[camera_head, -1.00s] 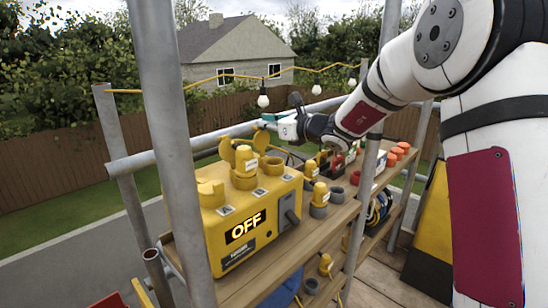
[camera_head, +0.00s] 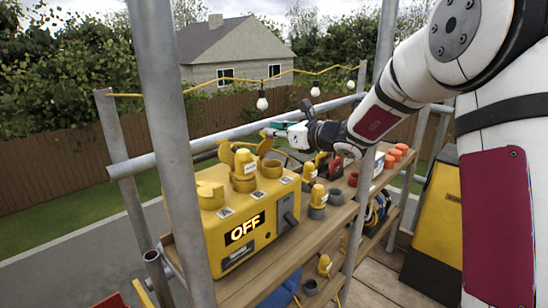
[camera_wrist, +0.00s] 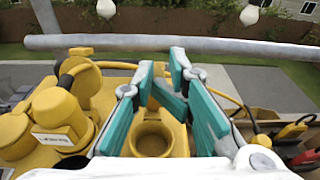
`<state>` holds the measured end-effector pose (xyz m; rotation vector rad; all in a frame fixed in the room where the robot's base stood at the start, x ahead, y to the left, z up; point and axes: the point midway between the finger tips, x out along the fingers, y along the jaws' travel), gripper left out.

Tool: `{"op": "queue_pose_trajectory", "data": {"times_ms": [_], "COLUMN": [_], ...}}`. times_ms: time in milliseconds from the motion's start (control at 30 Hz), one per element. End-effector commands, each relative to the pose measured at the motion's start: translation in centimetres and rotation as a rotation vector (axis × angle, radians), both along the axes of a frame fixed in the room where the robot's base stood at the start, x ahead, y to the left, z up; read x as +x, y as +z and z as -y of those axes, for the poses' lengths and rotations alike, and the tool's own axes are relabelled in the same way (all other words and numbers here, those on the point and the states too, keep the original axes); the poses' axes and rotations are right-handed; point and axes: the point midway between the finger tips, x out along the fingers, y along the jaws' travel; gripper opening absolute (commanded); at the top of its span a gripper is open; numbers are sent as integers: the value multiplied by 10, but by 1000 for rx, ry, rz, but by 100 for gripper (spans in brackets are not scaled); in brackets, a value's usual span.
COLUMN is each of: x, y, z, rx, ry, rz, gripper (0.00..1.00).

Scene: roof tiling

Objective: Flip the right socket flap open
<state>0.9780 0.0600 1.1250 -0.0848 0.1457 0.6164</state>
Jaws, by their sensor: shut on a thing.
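The yellow power box (camera_head: 250,232) stands on the shelf, its display reading OFF. The right socket (camera_head: 270,168) has its round flap (camera_head: 265,146) raised off the opening in the head view. In the wrist view, the right socket's round hole (camera_wrist: 152,140) lies uncovered just below the fingers. My gripper (camera_head: 272,131) is at the raised flap, above and behind the socket. Its teal-padded fingers (camera_wrist: 163,82) are shut on the flap, with some yellow showing between them; the exact contact is mostly hidden. The middle socket (camera_head: 243,175) holds a yellow plug, with its flap upright.
A left socket (camera_head: 210,196) has a yellow cover over it. Yellow plugs (camera_head: 318,197) and orange-red caps (camera_head: 399,150) stand along the wooden shelf (camera_head: 300,250). A scaffold rail (camera_head: 220,137) runs behind the box; a vertical pole (camera_head: 170,150) stands in front.

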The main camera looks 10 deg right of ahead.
Motion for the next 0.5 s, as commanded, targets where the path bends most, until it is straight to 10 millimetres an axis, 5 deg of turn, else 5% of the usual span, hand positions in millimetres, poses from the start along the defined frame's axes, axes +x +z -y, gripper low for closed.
{"op": "queue_pose_trajectory", "data": {"times_ms": [33,500], "x": [-12,-39], "y": [-53,-40], "z": [-4,9], "rx": [-30,-24], "ry": [8,18], "rz": [-101,-99], "gripper": [0,0]}}
